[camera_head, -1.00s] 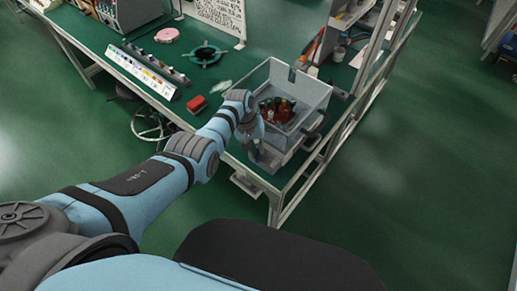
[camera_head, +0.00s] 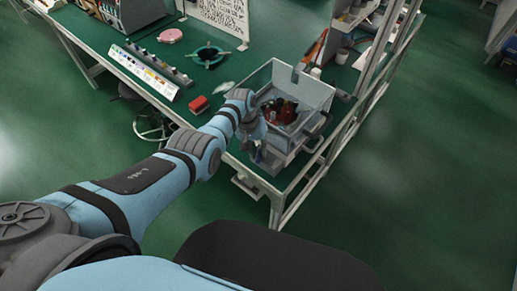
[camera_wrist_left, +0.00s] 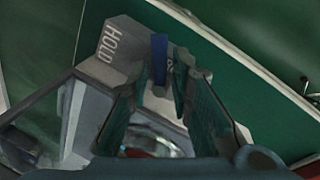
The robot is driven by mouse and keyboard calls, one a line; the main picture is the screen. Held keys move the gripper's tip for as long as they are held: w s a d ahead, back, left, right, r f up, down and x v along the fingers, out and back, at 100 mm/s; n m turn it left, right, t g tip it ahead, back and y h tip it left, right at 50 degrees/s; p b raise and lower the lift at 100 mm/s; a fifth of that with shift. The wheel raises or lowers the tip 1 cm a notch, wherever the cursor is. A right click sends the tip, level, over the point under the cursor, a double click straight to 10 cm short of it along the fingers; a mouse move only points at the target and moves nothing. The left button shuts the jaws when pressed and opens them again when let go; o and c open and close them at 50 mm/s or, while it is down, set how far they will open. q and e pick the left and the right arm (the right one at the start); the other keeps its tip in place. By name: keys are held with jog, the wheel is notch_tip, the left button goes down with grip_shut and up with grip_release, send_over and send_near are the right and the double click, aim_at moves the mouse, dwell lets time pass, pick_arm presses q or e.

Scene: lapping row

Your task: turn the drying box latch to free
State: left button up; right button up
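The drying box (camera_head: 303,92) is a pale grey open-topped box on the front right end of the green bench, with dark red and brown items inside. Its latch is a blue lever (camera_wrist_left: 160,58) in the left wrist view, beside a grey plate (camera_wrist_left: 117,50) marked HOLD. Further lettering by the lever is mostly hidden. My left gripper (camera_wrist_left: 162,82) has its fingers on either side of the lever, with a narrow gap visible at the right. In the head view my left gripper (camera_head: 256,143) is at the box's front left side. My right gripper is not in view.
A red block (camera_head: 198,103), a teal ring-shaped fixture (camera_head: 206,56) and a pink round item (camera_head: 170,35) lie on the bench left of the box. A shelf frame (camera_head: 382,50) rises at the right. Open green floor lies right of the bench.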

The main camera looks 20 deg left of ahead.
pick_arm(q)
jog(key=shift+r, duration=0.1)
jog(key=shift+w+a+r, duration=0.1)
jog(key=shift+r, duration=0.25)
notch_tip(320, 180, up, 11)
jog(key=a, duration=0.2)
jog(key=shift+s, duration=0.25)
jog(key=s+a+f+y, duration=0.1)
jog(key=s+a+f, duration=0.1)
jog(key=s+f, duration=0.8)
jog(key=s+a+f+y, duration=0.1)
jog(key=s+a+f, duration=0.15)
jog(key=f, duration=1.35)
jog(key=s+a+f, duration=0.1)
jog(key=s+f, duration=0.3)
jog(key=s, duration=0.7)
jog(key=s+a+f+m+b, duration=0.1)
jog(key=s+f, duration=0.4)
jog(key=s, duration=0.6)
jog(key=s+a+f+t+y, duration=0.1)
jog(key=s+f, duration=0.4)
jog(key=s, duration=0.6)
jog(key=shift+a+m, duration=0.4)
jog(key=shift+a, duration=0.05)
